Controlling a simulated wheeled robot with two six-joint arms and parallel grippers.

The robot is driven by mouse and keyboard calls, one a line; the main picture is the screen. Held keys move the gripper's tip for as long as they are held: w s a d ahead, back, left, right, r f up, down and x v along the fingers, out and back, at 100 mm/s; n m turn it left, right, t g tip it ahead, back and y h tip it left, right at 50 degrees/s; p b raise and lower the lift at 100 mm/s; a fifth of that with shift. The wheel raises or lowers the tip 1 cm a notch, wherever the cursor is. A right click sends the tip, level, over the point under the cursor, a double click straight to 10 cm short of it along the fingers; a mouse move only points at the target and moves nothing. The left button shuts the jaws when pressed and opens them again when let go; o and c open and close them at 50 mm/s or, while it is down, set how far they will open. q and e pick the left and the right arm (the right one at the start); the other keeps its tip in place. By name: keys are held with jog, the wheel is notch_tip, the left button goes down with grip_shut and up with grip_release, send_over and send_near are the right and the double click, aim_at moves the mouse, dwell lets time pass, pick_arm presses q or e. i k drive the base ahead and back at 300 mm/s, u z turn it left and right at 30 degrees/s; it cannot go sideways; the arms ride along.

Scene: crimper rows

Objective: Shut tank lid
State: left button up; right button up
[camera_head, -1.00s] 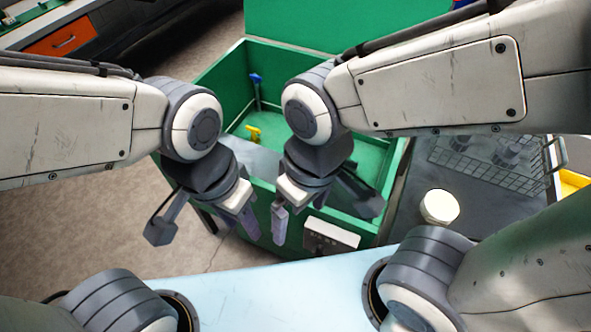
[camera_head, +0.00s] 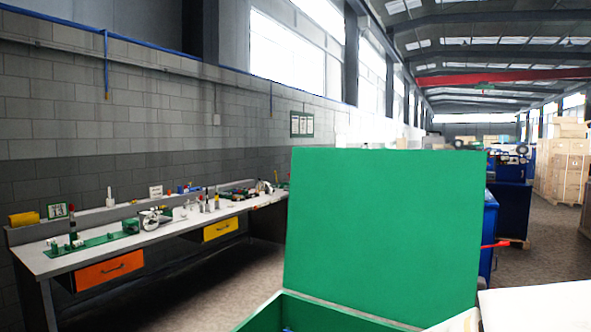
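The green tank lid (camera_head: 385,225) stands raised, nearly upright, at the back of the green tank (camera_head: 268,318). Only the upper rim of the tank shows at the bottom of the head view, and most of its inside is out of the picture. A pale piece of my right arm (camera_head: 535,305) shows at the bottom right. Neither gripper is in this view, so their hold and their place relative to the lid are hidden.
A long workbench (camera_head: 165,235) with an orange drawer (camera_head: 108,270), a yellow drawer (camera_head: 220,230) and small tools runs along the left wall. Blue machines (camera_head: 510,210) stand behind the lid at right. Stacked boxes (camera_head: 565,170) are farther right. Floor shows between bench and tank.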

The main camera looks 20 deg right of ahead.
aim_at(393, 235)
jog(key=u, duration=0.95)
jog(key=i, duration=4.85)
jog(key=z, duration=2.9)
jog(key=i, duration=3.8)
